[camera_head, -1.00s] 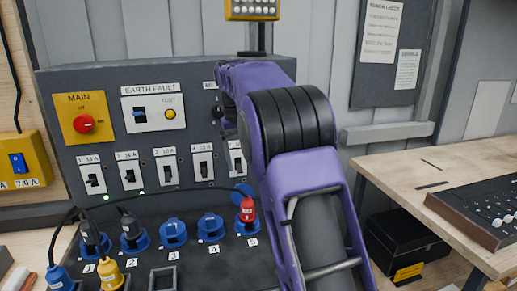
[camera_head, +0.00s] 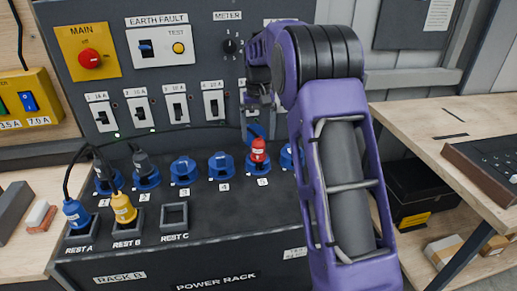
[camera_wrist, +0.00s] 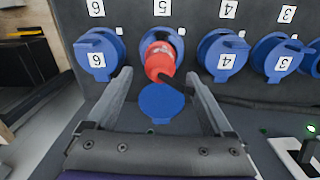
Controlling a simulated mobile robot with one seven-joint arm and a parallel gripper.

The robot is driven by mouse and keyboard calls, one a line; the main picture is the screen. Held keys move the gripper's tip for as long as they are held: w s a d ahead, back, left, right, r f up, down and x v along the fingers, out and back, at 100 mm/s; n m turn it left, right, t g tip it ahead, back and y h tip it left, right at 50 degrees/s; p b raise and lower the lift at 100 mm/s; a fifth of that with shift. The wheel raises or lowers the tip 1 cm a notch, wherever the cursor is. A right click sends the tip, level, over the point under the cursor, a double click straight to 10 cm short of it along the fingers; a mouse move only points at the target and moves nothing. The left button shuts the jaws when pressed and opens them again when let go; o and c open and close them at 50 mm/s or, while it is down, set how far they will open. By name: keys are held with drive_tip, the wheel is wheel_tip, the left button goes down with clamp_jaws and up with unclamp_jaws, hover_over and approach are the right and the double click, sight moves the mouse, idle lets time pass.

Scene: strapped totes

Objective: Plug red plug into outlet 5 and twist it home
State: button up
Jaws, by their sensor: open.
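The red plug (camera_head: 258,150) stands in blue outlet 5 (camera_head: 257,169) on the rack's sloping panel. In the wrist view the red plug (camera_wrist: 160,62) is seated at the outlet 5 socket (camera_wrist: 180,45), with the outlet's round blue lid (camera_wrist: 160,101) swung open. My gripper (camera_head: 262,97) is above and behind the plug in the head view, partly hidden by my arm. In the wrist view my gripper (camera_wrist: 160,73) is open, one finger on each side, with the plug between or just beyond the fingertips. Contact cannot be told. How far the plug is turned is not clear.
Lidded outlet 4 (camera_head: 221,165) and outlet 6 (camera_head: 289,157) flank it. Black plugs with cables occupy outlets further left. A blue plug (camera_head: 76,213) and yellow plug (camera_head: 123,208) stand in rests A and B; rest C (camera_head: 174,215) is empty. Breaker switches (camera_head: 177,104) line the upright panel.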

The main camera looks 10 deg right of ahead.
sight(259, 147)
wheel_tip(259, 147, down, 6)
drive_tip(key=shift+r, duration=0.1)
idle(0.4)
clamp_jaws()
idle(0.3)
drive_tip(key=shift+m, duration=0.7)
drive_tip(key=shift+m+p, duration=0.3)
drive_tip(key=shift+p, duration=0.1)
drive_tip(key=shift+m, duration=0.5)
